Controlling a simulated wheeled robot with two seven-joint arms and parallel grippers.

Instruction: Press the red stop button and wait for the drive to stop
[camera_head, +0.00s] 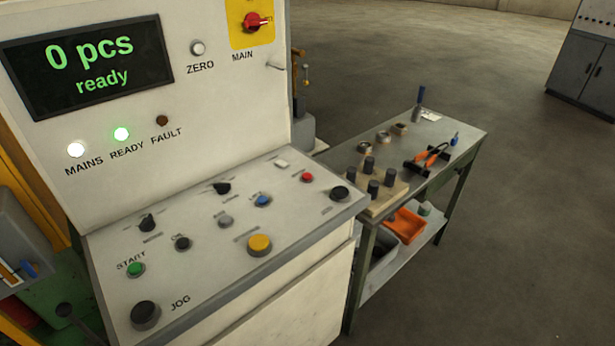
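A small red button (307,177) sits on the sloped control panel (215,290), near its back right corner; its label is too small to read. A green START button (136,269) is at the left and a large black JOG button (145,314) at the front left. The display (90,60) above reads "0 pcs ready". The MAINS lamp (76,149) glows white, the READY lamp (121,134) glows green and the FAULT lamp (162,120) is dark. Neither of my grippers is in view. The drive cannot be made out.
A yellow button (259,244), a blue button (262,200) and several black knobs share the panel. A red MAIN switch (256,21) is on the upright face. A workbench (468,130) with tools stands to the right. Open floor (530,240) lies beyond it.

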